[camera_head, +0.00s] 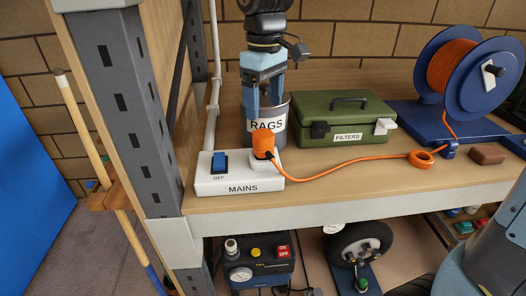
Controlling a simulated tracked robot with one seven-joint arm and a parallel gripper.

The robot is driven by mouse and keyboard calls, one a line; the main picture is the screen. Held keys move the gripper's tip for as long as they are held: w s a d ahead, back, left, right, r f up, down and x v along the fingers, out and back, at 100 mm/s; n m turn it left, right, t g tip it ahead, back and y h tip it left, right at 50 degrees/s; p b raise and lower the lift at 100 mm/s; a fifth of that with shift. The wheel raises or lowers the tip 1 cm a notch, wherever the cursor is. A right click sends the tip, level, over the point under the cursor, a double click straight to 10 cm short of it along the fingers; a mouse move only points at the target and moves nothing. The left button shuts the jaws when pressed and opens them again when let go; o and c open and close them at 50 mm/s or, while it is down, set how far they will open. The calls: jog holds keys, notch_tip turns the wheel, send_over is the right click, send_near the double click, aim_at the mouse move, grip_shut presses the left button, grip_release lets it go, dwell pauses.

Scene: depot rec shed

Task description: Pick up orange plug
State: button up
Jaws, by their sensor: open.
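The orange plug (263,144) stands upright in the socket at the right end of the white mains box (210,187). An orange cord runs from the plug to the right along the shelf. The box carries a blue rocker switch (220,162) with the word OFF below it. My gripper (265,110) points down just above the plug, its two blue fingers apart with nothing held between them. It appears in front of the grey rags tin (282,125); the exact gap to the plug is hard to judge.
A green filters case (340,112) stands right of the tin. A blue cable reel (470,75) with orange cord is at the right, near a brown block (486,154). A grey shelf post (125,110) rises at the left. The shelf front (360,185) is clear beyond the cord.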

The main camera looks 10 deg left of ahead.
aim_at(263, 133)
notch_tip(263, 133, down, 11)
jog(key=shift+w+a+r, duration=0.1)
jog(key=shift+a, duration=0.05)
dwell(0.5)
jog(key=shift+c, duration=0.4)
jog(key=c, duration=1)
